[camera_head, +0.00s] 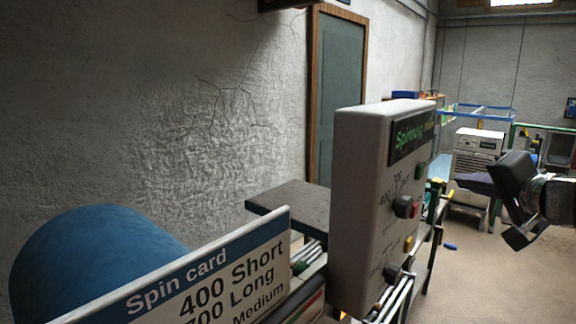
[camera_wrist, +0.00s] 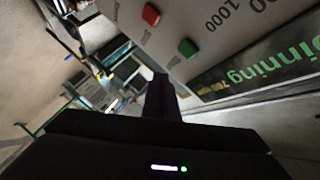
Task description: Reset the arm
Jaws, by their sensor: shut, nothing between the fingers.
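My gripper (camera_head: 514,182) is at the right side in the head view, held in the air to the right of the grey control box, with a visible gap between them. In the wrist view its dark fingers (camera_wrist: 160,96) are together and hold nothing. The control box (camera_head: 358,200) has a dark sign with green "Spinning" lettering, a dial (camera_head: 405,207) and several buttons. The wrist view shows this panel turned over, with a red button (camera_wrist: 151,14) and a green button (camera_wrist: 187,48) beyond the fingers.
A "Spin card" sign (camera_head: 215,275) and a blue rounded object (camera_head: 90,262) fill the lower left. A dark flat slab (camera_head: 300,205) lies behind the box. A white machine (camera_head: 478,150) and a blue-railed frame (camera_head: 480,112) stand at the back right. Open floor (camera_head: 480,280) lies below my gripper.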

